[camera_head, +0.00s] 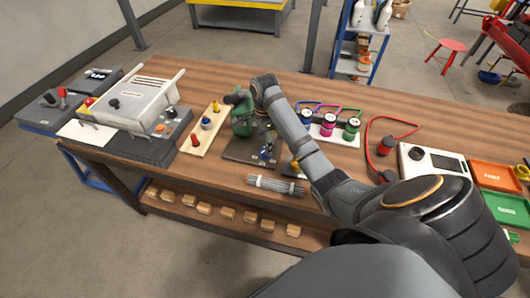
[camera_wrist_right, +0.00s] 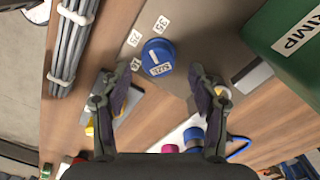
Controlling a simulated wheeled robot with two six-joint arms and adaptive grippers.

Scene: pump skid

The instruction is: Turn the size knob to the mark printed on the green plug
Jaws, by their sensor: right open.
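The blue size knob (camera_wrist_right: 158,57) sits on a dark plate beside the green crimp machine (camera_wrist_right: 296,42). Its cap bears a white label and a short white line tilted toward the upper left. Printed marks 35 (camera_wrist_right: 161,25) and 25 (camera_wrist_right: 134,38) lie around it; a third label by its left edge is unreadable. My right gripper (camera_wrist_right: 163,75) is open, a finger on either side of the knob, apart from it in the picture. In the head view my right gripper (camera_head: 267,152) is over the plate. The green plug (camera_head: 351,129) stands right of my arm; its print is unreadable.
Pink (camera_head: 327,126) and blue plugs stand beside the green one. A bundle of grey rods (camera_head: 275,185) lies at the bench's front edge. A board with coloured knobs (camera_head: 203,130) is left of the machine.

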